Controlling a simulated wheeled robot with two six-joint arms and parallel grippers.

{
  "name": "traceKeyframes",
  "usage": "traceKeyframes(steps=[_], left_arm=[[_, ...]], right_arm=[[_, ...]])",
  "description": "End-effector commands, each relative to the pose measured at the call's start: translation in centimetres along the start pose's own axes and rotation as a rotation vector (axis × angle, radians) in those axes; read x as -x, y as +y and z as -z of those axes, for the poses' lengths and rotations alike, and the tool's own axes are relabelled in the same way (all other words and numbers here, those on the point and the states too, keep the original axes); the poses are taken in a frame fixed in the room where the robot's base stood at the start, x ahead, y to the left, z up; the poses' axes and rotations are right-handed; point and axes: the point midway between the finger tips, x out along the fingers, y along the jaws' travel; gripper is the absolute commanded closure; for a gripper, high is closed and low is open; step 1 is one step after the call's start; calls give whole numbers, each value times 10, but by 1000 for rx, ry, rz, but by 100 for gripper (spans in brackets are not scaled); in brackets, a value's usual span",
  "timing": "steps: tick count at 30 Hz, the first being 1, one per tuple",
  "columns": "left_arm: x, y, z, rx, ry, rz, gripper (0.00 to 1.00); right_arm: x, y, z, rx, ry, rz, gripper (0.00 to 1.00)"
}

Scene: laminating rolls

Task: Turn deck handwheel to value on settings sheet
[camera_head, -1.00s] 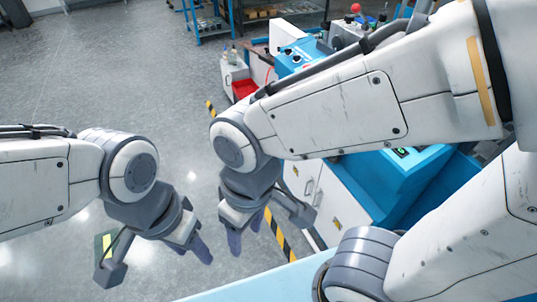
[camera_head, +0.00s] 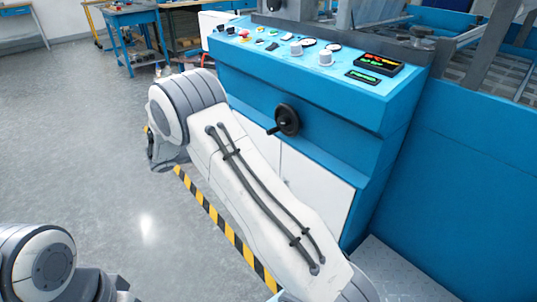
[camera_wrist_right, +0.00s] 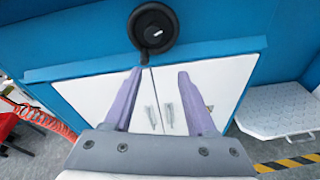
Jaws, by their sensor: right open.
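The black deck handwheel (camera_head: 287,120) is on the blue machine's front, below the sloped control panel, with its crank knob toward the lower left. In the right wrist view the handwheel (camera_wrist_right: 153,24) is at the top centre, its crank handle pointing down. My right gripper (camera_wrist_right: 160,74) is open and empty, its purple fingers pointing at the machine just below the handwheel; I cannot tell whether either touches the handle. In the head view my right gripper is hidden. I make out no settings sheet.
The control panel (camera_head: 310,55) carries knobs, buttons and a lit display (camera_head: 377,63). White cabinet doors (camera_wrist_right: 200,92) are below the handwheel. A yellow-black floor stripe (camera_head: 222,222) runs along the machine. A blue workbench (camera_head: 130,17) stands far back. Open floor is at left.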

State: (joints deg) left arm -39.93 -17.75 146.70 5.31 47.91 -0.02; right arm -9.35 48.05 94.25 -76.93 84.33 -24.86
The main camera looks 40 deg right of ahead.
Motion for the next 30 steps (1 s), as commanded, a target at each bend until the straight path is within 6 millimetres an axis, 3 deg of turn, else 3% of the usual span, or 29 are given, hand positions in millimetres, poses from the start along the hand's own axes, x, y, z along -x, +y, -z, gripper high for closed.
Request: traceKeyframes(steps=[1,7,14,24,30], left_arm=[[-25,-2,-1,0,0,0,50],[-45,-3,-2,0,1,0,50],[-50,-4,-2,0,1,0,50],[-65,-5,-3,0,1,0,50],[-69,-5,-3,0,1,0,50]], right_arm=[[-20,3,28,30,-55,-14,43],[-51,21,51,96,-189,-67,43],[-73,25,48,107,-212,-74,43],[-133,30,36,105,-210,-74,43],[-152,32,31,106,-209,-76,43]])
